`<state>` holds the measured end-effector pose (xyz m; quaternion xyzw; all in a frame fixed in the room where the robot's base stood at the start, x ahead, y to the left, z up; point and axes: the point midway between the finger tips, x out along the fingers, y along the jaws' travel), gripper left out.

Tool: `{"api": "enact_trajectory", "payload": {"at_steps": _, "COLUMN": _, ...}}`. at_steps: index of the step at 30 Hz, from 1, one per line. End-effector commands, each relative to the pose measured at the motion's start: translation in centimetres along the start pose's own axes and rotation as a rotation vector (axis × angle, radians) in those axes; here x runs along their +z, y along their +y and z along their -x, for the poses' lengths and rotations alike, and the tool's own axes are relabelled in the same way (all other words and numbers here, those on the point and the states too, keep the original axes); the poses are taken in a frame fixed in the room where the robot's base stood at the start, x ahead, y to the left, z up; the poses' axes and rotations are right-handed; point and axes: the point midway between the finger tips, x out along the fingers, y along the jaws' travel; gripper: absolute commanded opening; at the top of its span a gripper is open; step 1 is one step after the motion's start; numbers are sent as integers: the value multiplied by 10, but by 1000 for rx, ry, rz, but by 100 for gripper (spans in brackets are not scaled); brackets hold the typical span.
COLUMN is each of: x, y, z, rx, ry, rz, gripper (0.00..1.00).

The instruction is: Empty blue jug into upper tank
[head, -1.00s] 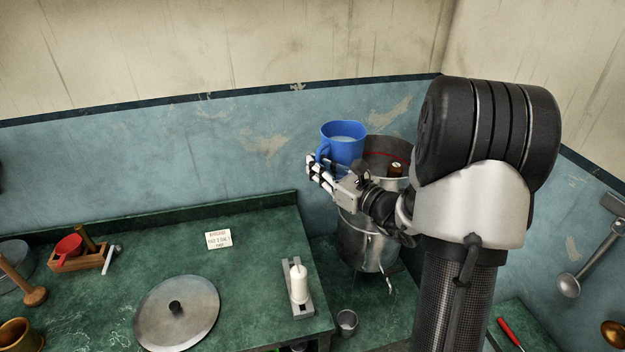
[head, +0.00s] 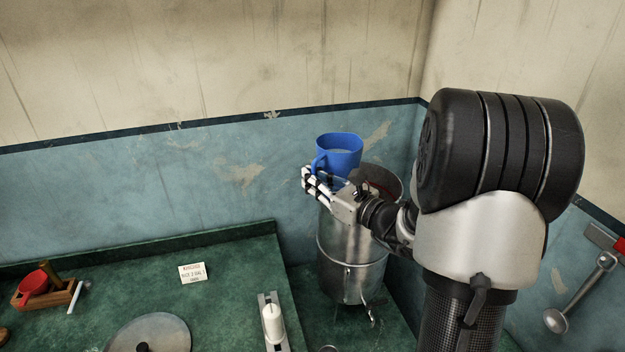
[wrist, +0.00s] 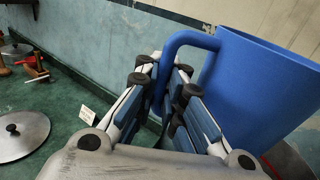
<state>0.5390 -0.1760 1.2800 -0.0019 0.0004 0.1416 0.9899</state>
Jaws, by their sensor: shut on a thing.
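The blue jug (head: 340,160) is held up by its handle in my gripper (head: 315,184). It is above the left part of the open top of the tall metal tank (head: 345,250) and hides part of that opening.
The tank stands in the corner by the blue wall, with a tap (head: 373,316) low on its front. A ladle (head: 575,295) hangs at the right.

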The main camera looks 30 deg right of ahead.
Motion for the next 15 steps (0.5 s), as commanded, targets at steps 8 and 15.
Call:
{"api": "enact_trajectory", "payload": {"at_steps": 8, "x": 12, "y": 2, "z": 0, "rx": 1, "ry": 0, "rz": -72, "gripper": 0}}
{"api": "enact_trajectory", "payload": {"at_steps": 15, "x": 17, "y": 3, "z": 0, "rx": 1, "ry": 4, "rz": -141, "gripper": 0}}
